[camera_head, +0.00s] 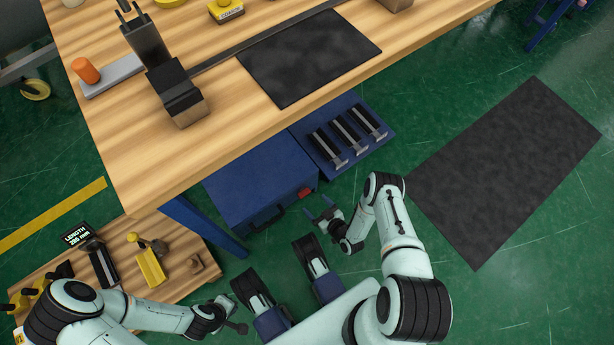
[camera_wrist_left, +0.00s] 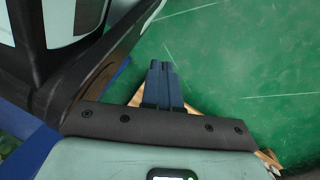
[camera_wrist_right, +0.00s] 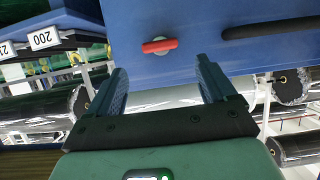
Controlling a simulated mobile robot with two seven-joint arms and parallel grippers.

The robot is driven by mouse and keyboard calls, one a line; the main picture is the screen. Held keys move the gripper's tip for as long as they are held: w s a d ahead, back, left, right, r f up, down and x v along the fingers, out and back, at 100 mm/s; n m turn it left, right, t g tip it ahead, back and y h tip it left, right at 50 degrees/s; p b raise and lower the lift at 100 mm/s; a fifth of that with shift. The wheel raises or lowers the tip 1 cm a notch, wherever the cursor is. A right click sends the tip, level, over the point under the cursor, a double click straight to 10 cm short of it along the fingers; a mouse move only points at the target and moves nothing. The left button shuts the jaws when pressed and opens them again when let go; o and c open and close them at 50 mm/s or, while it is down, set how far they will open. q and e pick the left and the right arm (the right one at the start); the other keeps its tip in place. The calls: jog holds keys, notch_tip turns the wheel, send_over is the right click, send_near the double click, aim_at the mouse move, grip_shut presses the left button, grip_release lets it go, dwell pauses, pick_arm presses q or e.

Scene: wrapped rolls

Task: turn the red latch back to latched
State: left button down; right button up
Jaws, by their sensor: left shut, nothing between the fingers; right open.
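The red latch (camera_head: 305,193) is on the front of a blue case (camera_head: 262,178) under the wooden table. In the right wrist view the latch (camera_wrist_right: 160,46) is a short red bar lying nearly level across a grey round base on the blue face (camera_wrist_right: 195,30). My right gripper (camera_head: 322,214) is open and in front of the latch, apart from it. In its wrist view the fingers (camera_wrist_right: 161,72) are spread, empty, with the latch beyond and between them. My left gripper (camera_head: 238,322) is low at the left, shut and empty; its fingers (camera_wrist_left: 161,80) are together over green floor.
A black handle (camera_wrist_right: 275,28) sits beside the latch on the case. A blue tray (camera_head: 375,152) with several black pieces is right of the case. The tabletop (camera_head: 130,150) overhangs behind, with a blue leg (camera_head: 205,228) at left.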

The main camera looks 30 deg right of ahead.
aim_at(306, 195)
pick_arm(q)
jog(key=shift+g, duration=0.8)
jog(key=s, duration=0.1)
jog(key=s+f+b, duration=0.1)
jog(key=s, duration=0.1)
jog(key=s+f+b, duration=0.1)
jog(key=shift+s+a+f, duration=0.25)
jog(key=shift+s+a, duration=0.05)
jog(key=shift+s, duration=0.1)
pick_arm(e)
jog(key=x, duration=0.6)
jog(key=shift+w, duration=0.1)
jog(key=c, duration=1.1)
